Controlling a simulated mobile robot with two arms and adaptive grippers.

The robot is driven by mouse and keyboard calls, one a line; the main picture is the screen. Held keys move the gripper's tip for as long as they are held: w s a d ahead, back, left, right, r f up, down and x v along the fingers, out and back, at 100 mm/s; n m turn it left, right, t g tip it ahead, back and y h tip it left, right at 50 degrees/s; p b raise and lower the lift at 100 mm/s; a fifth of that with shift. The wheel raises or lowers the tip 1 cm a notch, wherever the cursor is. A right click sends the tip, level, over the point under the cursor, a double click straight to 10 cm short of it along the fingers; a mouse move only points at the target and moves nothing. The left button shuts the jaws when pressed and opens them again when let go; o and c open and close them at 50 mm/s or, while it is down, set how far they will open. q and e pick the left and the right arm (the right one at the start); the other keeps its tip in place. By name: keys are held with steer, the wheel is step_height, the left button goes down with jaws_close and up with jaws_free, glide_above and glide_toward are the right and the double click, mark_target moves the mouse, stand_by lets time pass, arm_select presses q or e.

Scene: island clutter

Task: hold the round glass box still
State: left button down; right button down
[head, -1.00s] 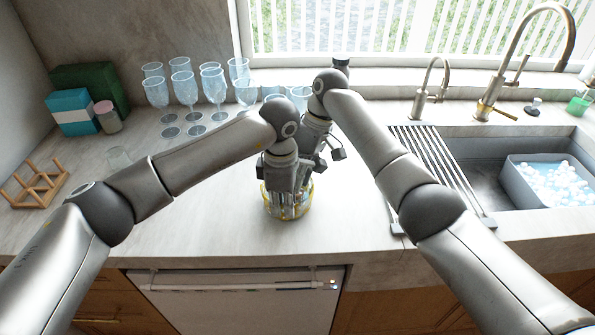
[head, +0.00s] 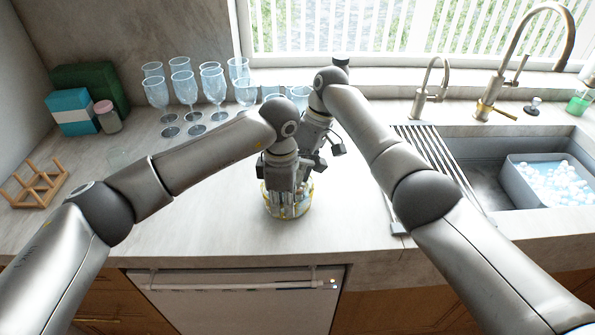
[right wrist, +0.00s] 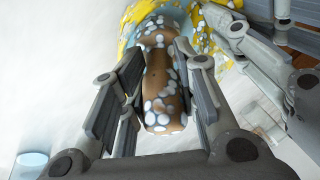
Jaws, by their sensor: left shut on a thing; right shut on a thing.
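The round glass box (head: 287,213) stands on the counter near its front edge. It is clear with yellow trim, and the arms cover much of it. In the right wrist view its yellow, white-spotted trim (right wrist: 213,20) shows at the top. My left gripper (head: 284,202) reaches down over the box and is shut on it; its fingertips are partly hidden. My right gripper (right wrist: 160,100) is shut on a brown piece with white spots (right wrist: 160,75), beside the yellow trim. I cannot tell whether this piece is part of the box.
Several stemmed glasses (head: 185,90) stand behind on the left. A wooden rack (head: 35,185), a jar (head: 107,118) and a blue-white box (head: 73,113) are further left. A sink (head: 470,165) with a grey tub (head: 510,185) is on the right. The front left counter is clear.

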steer(key=shift+s+r, duration=0.15)
steer(key=shift+s, duration=0.8)
steer(key=shift+w, duration=0.1)
steer(key=shift+w, duration=0.3)
steer(key=shift+w+f, duration=0.25)
steer(key=shift+w, duration=0.4)
steer(key=shift+s+a, duration=0.15)
steer(key=shift+s, duration=0.35)
steer(key=shift+s+a+r, duration=0.1)
steer(key=shift+s+r, duration=0.1)
steer(key=shift+s, duration=0.3)
